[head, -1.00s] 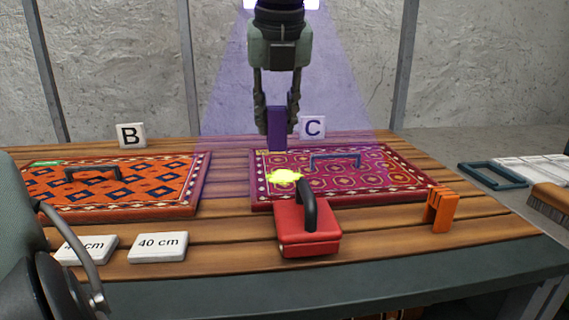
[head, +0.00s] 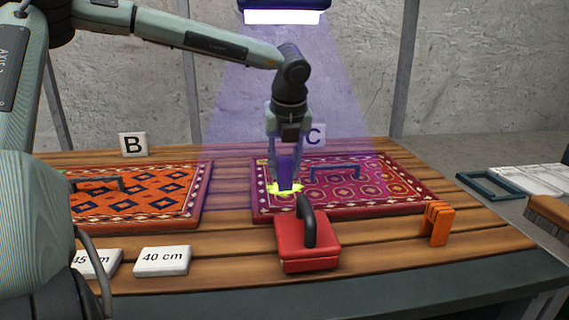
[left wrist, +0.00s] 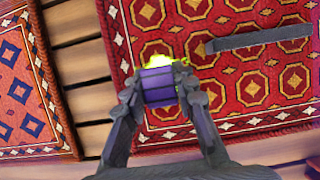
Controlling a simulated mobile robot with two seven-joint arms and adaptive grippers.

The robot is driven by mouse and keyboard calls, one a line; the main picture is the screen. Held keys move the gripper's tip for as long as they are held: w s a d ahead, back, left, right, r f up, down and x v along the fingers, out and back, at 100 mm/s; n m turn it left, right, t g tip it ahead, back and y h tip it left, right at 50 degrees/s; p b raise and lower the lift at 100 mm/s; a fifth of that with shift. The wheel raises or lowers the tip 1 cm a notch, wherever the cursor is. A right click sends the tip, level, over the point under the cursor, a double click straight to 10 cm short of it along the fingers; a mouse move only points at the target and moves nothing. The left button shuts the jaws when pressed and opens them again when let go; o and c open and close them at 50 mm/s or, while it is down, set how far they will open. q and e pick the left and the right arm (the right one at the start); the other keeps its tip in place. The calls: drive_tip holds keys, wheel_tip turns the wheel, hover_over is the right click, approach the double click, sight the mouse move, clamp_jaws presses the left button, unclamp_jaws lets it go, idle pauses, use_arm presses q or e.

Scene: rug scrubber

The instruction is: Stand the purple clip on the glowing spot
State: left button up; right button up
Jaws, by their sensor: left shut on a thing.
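The purple clip (head: 286,171) is upright between the fingers of my left gripper (head: 286,168), which is shut on it. The clip also shows in the left wrist view (left wrist: 158,86) between the fingertips (left wrist: 160,92). The glowing yellow spot (head: 284,190) lies on the left front part of the purple-red rug by card C. The clip's lower end is at the spot in the head view; I cannot tell whether it touches the rug. In the left wrist view the glow (left wrist: 170,62) shows around the clip. My right gripper is not in view.
A red scrubber block with a black handle (head: 308,247) stands just in front of the spot. A dark handle (head: 336,170) lies on the rug. An orange clip (head: 437,223) stands at right. Card C (head: 316,135) is behind. A lamp (head: 284,14) hangs above.

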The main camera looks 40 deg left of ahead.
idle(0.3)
use_arm(q)
drive_tip(key=o, duration=0.9)
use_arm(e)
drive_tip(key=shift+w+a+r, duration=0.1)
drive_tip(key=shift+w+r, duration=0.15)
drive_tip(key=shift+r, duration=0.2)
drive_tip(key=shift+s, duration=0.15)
use_arm(q)
drive_tip(key=shift+r, duration=0.15)
drive_tip(key=shift+v, duration=1.15)
drive_tip(key=v, duration=0.9)
drive_tip(key=shift+d+r+b, duration=0.15)
drive_tip(key=shift+r+b, duration=0.1)
drive_tip(key=shift+b, duration=0.2)
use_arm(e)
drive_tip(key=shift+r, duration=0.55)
use_arm(q)
drive_tip(key=shift+s, duration=0.1)
